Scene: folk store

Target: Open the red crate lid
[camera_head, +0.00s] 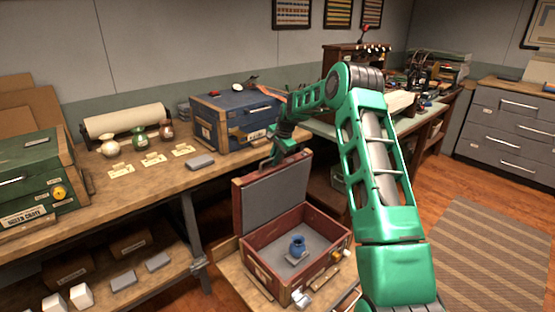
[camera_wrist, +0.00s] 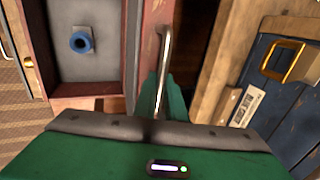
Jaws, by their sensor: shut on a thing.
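The red crate (camera_head: 262,262) stands on a low wooden platform in the head view, and its inside is in plain sight. Its lid (camera_head: 270,196) is raised to about upright at the back, grey lining facing out. A small blue pot (camera_head: 298,245) sits inside the crate; it also shows in the wrist view (camera_wrist: 81,42). My gripper (camera_head: 276,158) is at the lid's top edge. In the wrist view, my gripper (camera_wrist: 160,105) is shut on the metal lid handle (camera_wrist: 165,50). The fingertips are partly hidden behind the handle and my wrist housing.
A blue crate (camera_head: 235,118) stands on the workbench close behind the lid. A green crate (camera_head: 35,185), small vases and paper tags are on the bench to the left. Floor with a striped rug (camera_head: 490,255) is clear at right.

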